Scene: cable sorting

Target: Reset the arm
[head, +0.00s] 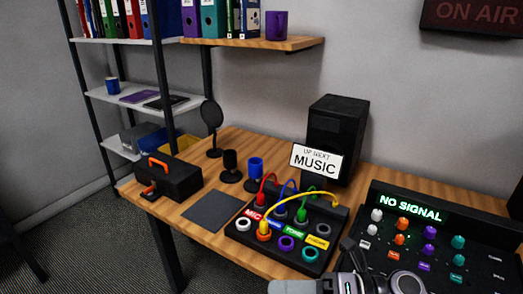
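A black patch box (284,258) with labelled coloured sockets stands at the desk's front middle. Red (268,178), blue (285,186), green (303,195) and yellow (290,198) cables arch over it. The yellow cable runs from the front left socket area to the back right of the box. A grey and black part of my arm, seemingly the right one, enters at the bottom edge, with its dark gripper (352,250) close to the box's right front corner. I cannot tell whether it is open or touching anything. My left gripper is not in view.
A mixer console (440,222) reading "NO SIGNAL" stands right of the gripper. A black speaker (336,135) and a "MUSIC" sign (315,163) stand behind the box. A black toolbox (172,180), a microphone (212,117) and a dark mat (213,210) lie to the left.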

